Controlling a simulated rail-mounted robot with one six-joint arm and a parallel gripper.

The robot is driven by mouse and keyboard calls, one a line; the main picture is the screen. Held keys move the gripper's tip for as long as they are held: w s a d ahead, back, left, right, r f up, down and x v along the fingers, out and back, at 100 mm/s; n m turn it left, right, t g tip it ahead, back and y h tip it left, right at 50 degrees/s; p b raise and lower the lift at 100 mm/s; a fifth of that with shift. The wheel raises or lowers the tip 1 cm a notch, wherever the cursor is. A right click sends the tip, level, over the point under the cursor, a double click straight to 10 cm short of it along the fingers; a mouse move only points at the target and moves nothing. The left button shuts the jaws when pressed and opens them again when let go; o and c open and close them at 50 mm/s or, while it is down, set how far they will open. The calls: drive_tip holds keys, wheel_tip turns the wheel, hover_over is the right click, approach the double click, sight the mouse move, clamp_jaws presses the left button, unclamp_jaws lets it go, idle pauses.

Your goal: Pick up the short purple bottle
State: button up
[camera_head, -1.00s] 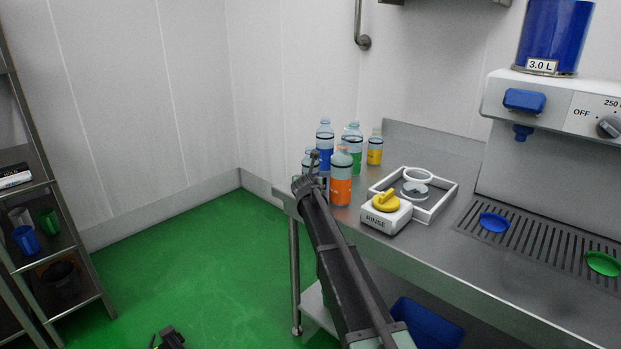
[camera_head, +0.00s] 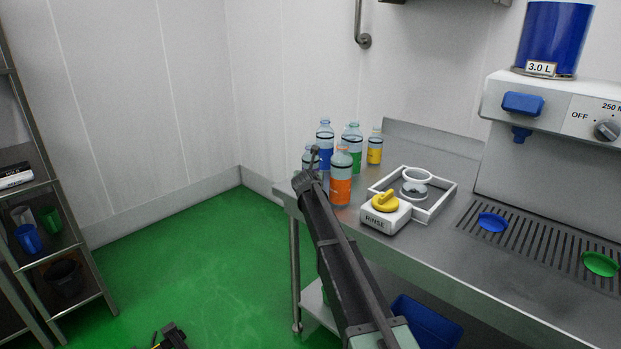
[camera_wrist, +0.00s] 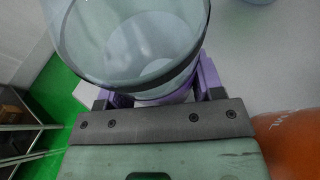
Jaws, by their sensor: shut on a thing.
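The short purple bottle shows large in the wrist view (camera_wrist: 135,45), its clear upper part close to the camera and a purple band lower down. My gripper (camera_wrist: 155,98) is shut around it at the purple band. In the head view only the bottle's clear top (camera_head: 309,155) shows, at the left end of the steel counter. My arm and gripper hide the rest of it. I cannot tell whether its base touches the counter.
An orange bottle (camera_head: 341,190) stands close to the right. Blue (camera_head: 325,158), green (camera_head: 354,160) and yellow (camera_head: 375,152) bottles stand behind. The rinse unit (camera_head: 381,221) is farther right on the counter (camera_head: 440,260). Open green floor lies left.

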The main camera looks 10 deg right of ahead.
wheel_tip(320, 180, up, 31)
drive_tip(key=p, duration=3)
drive_tip(key=shift+r, duration=0.2)
drive_tip(key=s+r+p, duration=0.4)
drive_tip(key=s, duration=1)
